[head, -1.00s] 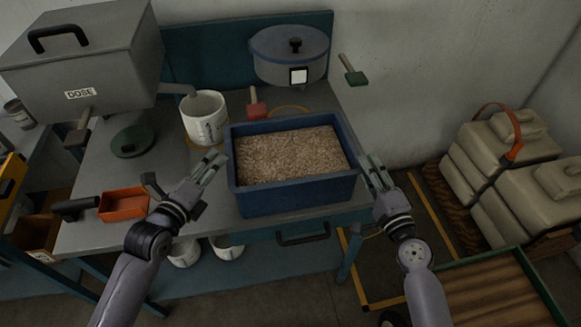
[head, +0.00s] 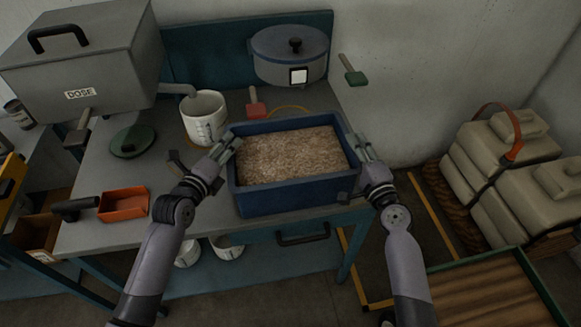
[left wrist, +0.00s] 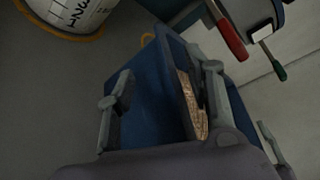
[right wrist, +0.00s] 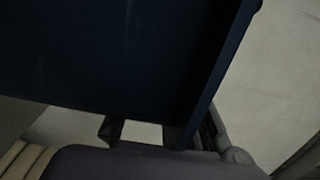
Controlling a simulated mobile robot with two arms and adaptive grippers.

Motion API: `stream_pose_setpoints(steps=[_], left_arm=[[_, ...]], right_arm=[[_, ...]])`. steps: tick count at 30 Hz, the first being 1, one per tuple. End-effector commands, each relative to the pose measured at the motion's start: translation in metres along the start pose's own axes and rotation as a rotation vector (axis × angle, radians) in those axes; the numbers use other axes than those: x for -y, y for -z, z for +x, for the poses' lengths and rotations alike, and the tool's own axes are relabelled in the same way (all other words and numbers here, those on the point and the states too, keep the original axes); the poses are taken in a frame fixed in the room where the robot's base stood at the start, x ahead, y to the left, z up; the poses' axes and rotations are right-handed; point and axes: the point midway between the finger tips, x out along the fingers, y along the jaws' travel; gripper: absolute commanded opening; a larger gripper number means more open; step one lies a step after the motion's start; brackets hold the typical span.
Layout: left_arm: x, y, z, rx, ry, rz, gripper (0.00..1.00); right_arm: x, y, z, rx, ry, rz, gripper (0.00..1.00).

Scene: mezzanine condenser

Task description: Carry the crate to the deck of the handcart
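The blue crate (head: 295,197), filled with tan granules, rests on the workbench. My left gripper (head: 226,150) is open at the crate's left rim. In the left wrist view its spread fingers lie on either side of the crate's wall (left wrist: 150,85), one outside and one over the inside. My right gripper (head: 366,152) is at the right rim, its fingers apart. In the right wrist view the crate's dark wall (right wrist: 110,60) fills most of the picture, and contact is unclear. A wooden deck with a green edge (head: 490,295), apparently the handcart's, shows at the lower right, partly cut off.
A white measuring jug (head: 204,120) stands close behind the crate's left corner. A lidded grey pot (head: 288,60) is behind it. An orange tray (head: 124,205) lies at the bench's left front. Stacked beige containers (head: 510,150) stand at the right, beyond yellow floor lines.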

Motion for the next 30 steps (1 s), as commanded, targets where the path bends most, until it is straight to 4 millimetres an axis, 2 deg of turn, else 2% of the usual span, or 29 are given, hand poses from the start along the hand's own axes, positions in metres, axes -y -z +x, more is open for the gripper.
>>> stream_pose_setpoints(steps=[2,10,20,30], left_arm=[[-0.0001,0.0000,-0.0002,0.000,0.000,0.000,0.40],[-0.0007,0.0000,-0.0003,0.000,-0.001,0.000,0.22],[-0.0033,0.0007,-0.0005,-0.002,-0.007,0.000,0.00],[-0.0064,0.0016,-0.0007,-0.004,-0.013,-0.002,0.00]], right_arm=[[0.0000,0.0001,-0.0002,0.000,0.000,0.000,0.17],[-0.0001,0.0002,-0.0003,0.000,0.000,0.000,0.00],[-0.0006,0.0005,-0.0005,-0.001,-0.001,0.000,0.00],[-0.0010,0.0008,-0.0007,-0.002,-0.001,-0.001,0.00]])
